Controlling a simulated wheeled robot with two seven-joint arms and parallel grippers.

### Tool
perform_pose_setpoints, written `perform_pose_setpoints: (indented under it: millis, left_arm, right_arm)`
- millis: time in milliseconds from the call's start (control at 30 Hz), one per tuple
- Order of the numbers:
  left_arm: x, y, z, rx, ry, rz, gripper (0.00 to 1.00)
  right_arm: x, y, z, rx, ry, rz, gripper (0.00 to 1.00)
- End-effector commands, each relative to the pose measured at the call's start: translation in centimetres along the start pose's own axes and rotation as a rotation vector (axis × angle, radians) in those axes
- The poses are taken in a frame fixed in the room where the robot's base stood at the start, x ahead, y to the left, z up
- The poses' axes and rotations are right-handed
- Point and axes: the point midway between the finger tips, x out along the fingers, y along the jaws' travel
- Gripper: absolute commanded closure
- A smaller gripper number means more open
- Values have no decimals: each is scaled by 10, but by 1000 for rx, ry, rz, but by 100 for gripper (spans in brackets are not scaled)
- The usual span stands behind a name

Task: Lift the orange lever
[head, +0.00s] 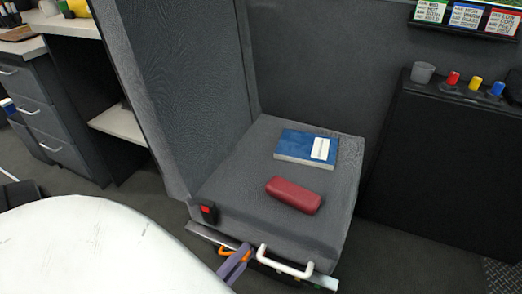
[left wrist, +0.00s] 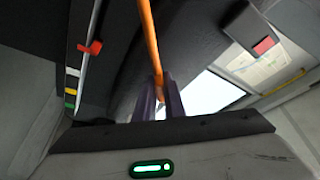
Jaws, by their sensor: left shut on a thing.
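The orange lever (head: 224,252) is at the front lower edge of the grey seat, low near the floor. In the left wrist view the lever (left wrist: 150,40) is a thin orange bar that runs down between my fingers. My left gripper (head: 236,262) has purple fingers and is shut on the lever. In the left wrist view the fingertips of the left gripper (left wrist: 160,100) close around the bar's near end. The fingers hide part of the lever in the head view. My right gripper is not in view.
The grey seat (head: 250,190) holds a blue book (head: 306,148) and a red case (head: 293,195). A white handle (head: 285,264) is just right of the lever. A black buckle with a red button (head: 208,212) is above it. A dark cabinet (head: 440,160) stands right.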

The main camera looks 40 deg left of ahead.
Motion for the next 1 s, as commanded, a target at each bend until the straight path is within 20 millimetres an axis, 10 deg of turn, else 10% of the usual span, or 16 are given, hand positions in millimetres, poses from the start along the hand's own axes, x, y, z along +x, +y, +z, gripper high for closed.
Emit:
perform_pose_setpoints:
  millis: [533, 667, 1000]
  left_arm:
    - [-6, -8, 4, -23, -14, -21, 100]
    - [-6, -8, 4, -22, -14, -20, 72]
    - [-4, -11, 0, -20, -13, -18, 72]
  right_arm:
    - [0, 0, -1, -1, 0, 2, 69]
    - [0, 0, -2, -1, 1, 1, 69]
    - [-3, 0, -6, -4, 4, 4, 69]
